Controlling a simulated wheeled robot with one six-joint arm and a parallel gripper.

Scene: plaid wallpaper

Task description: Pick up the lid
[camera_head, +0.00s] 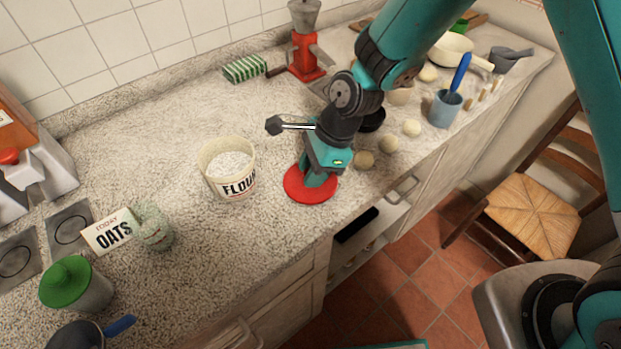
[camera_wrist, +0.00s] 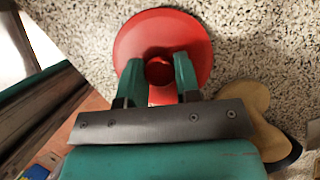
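The round red lid (camera_head: 298,185) lies flat on the speckled counter, to the right of the open flour tub (camera_head: 229,170). In the wrist view the lid (camera_wrist: 196,35) shows its small red knob (camera_wrist: 159,70) at the middle. My gripper (camera_head: 312,181) points down over the lid, and its tips are low at the knob. In the wrist view the two green fingers of my gripper (camera_wrist: 159,68) stand on either side of the knob. Whether they press on it cannot be told. My gripper hides part of the lid in the head view.
Several potato-like round items (camera_head: 389,144) lie right of my gripper. A blue cup (camera_head: 444,108) and a red grinder (camera_head: 306,55) stand farther back. An oats box (camera_head: 107,233) and green-lidded jar (camera_head: 77,286) are at left. The counter's front edge is close to the lid.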

